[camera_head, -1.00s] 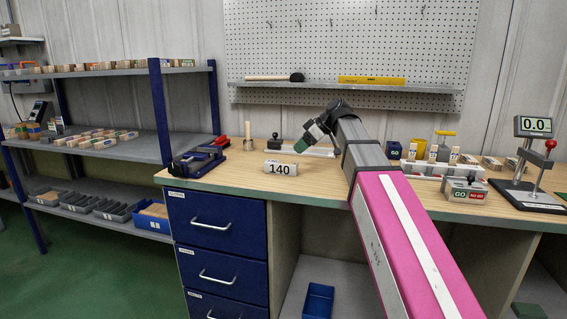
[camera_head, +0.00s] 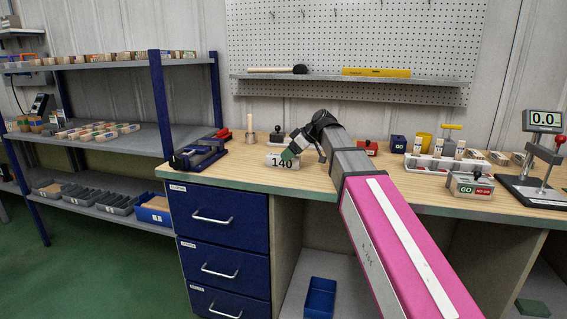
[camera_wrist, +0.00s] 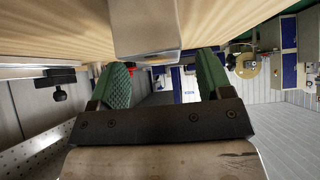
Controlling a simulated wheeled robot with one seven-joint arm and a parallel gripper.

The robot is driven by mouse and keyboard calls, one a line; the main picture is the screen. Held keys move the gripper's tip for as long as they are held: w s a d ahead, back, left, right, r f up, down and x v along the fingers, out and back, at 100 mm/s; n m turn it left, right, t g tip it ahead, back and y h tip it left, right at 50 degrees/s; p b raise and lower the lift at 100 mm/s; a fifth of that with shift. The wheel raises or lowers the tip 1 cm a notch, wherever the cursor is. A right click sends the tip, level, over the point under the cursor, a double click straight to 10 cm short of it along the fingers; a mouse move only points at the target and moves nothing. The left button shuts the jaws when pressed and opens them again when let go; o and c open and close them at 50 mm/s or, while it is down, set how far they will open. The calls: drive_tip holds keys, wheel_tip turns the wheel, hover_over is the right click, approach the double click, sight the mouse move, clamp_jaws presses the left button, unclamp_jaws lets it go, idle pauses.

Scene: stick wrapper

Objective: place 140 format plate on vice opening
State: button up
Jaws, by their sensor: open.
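The white plate marked 140 (camera_head: 276,163) lies on the wooden bench top, its right end partly covered by my gripper. The blue vice (camera_head: 200,155) stands to its left at the bench's left end; I cannot make out its opening clearly. My gripper (camera_head: 288,154) is at the plate's right end, tilted down, with a green fingertip overlapping it in the picture. In the wrist view my gripper (camera_wrist: 163,75) is open, its two green pads apart with nothing held between them. The plate (camera_wrist: 143,28) shows there at the top, just beyond the pads; contact is unclear.
A wooden peg on a stand (camera_head: 250,130) and a small black-knobbed piece (camera_head: 277,136) stand behind the plate. Bench space between vice and plate is clear.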

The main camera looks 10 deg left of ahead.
drive_tip(key=shift+x, duration=0.9)
clamp_jaws()
drive_tip(key=shift+r, duration=0.1)
